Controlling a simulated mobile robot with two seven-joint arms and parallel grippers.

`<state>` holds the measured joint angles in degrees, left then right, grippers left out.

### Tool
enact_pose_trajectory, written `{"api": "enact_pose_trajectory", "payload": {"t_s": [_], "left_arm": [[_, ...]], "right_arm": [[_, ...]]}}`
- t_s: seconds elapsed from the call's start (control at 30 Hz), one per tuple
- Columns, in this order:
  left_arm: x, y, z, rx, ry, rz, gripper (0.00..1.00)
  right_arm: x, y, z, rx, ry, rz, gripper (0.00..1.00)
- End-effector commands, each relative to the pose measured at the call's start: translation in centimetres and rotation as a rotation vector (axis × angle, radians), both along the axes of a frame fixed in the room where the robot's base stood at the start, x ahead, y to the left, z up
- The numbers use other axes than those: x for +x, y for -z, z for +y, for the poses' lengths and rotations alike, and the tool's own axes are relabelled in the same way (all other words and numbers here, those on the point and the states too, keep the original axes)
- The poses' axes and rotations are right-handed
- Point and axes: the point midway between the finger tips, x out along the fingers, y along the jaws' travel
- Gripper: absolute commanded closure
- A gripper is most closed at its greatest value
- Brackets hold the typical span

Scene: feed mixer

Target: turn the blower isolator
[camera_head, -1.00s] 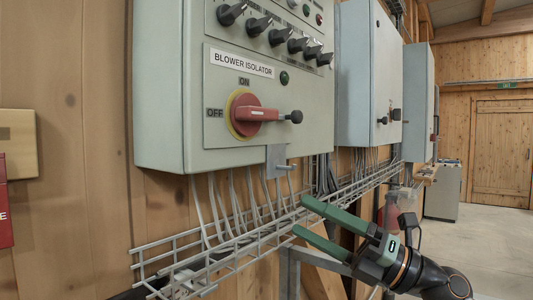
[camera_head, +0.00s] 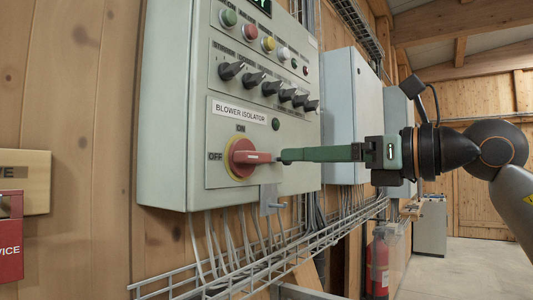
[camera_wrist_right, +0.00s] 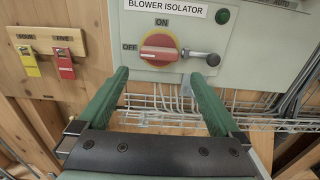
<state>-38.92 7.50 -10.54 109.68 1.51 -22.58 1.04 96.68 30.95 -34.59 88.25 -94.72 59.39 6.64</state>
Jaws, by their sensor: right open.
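The blower isolator (camera_head: 240,156) is a red handle on a yellow round plate on the grey panel, with ON marked above and OFF to its left. Its handle lies horizontal; in the wrist view the red handle (camera_wrist_right: 158,52) has a rod ending in a black knob (camera_wrist_right: 212,59) at its right. My right gripper (camera_head: 285,156) is level with the handle in the head view, its tips hiding the knob there. In the wrist view it is open and empty (camera_wrist_right: 160,75), tips just below the handle; contact cannot be told. My left gripper is not in view.
Black selector knobs (camera_head: 268,88) and coloured buttons sit above the isolator. A metal tab (camera_head: 270,198) juts below the panel, over a wire cable tray (camera_head: 245,274). A second cabinet (camera_head: 352,100) stands behind.

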Motion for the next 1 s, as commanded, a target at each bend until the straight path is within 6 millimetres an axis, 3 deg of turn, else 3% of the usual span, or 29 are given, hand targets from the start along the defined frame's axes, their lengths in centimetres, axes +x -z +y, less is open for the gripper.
{"api": "enact_pose_trajectory", "payload": {"t_s": [0.2,0.4,0.83,1.0], "left_arm": [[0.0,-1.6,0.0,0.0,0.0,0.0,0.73],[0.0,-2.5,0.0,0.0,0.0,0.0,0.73],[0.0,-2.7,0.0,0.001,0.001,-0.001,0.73],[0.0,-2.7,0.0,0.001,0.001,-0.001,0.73]], "right_arm": [[2.7,-0.3,3.9,0.0,-0.004,0.004,0.0],[4.4,-0.2,6.2,0.001,-0.003,0.001,0.0],[5.1,0.0,7.1,0.001,-0.001,-0.001,0.0],[5.1,0.0,7.1,0.001,-0.002,-0.001,0.17]]}}
